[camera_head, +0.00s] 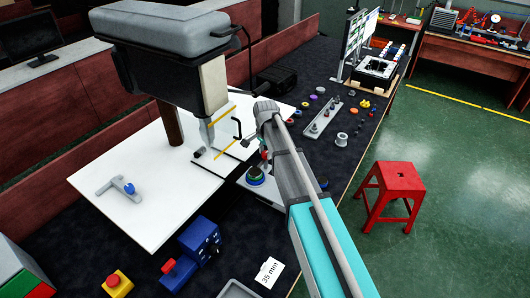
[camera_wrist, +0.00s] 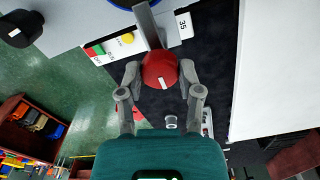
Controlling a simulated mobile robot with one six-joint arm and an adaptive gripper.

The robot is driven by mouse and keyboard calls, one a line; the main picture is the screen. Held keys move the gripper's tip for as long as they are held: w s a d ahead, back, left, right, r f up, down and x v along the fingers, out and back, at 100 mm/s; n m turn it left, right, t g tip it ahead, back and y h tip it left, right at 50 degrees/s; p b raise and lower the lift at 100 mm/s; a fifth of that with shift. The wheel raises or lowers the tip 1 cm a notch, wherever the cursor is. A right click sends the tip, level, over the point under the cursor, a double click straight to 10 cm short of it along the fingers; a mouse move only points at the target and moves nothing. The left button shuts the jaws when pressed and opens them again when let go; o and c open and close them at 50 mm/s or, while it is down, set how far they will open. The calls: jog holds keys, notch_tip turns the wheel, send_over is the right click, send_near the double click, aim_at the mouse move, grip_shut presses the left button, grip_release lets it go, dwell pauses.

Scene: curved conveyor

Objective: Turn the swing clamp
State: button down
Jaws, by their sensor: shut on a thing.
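The swing clamp's red round knob (camera_wrist: 160,68) sits between the fingers of my gripper (camera_wrist: 160,76) in the wrist view. A grey flat bar (camera_wrist: 148,24) of the clamp runs from the knob toward the top of that view. My gripper is shut on the knob, with a finger at each side. In the head view a little of the red knob (camera_head: 264,155) shows below the end of my arm, beside the white table. My arm hides most of the clamp and the fingers there.
A white table (camera_head: 115,224) with a grey machine (camera_head: 165,32) above it stands at the left. A round dark button (camera_head: 256,175) is close to my gripper. A blue control box (camera_head: 202,240) and a 35 mm card (camera_head: 268,272) lie nearer. A red stool (camera_head: 391,180) stands right.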

jog(key=shift+c, duration=1.3)
grip_release()
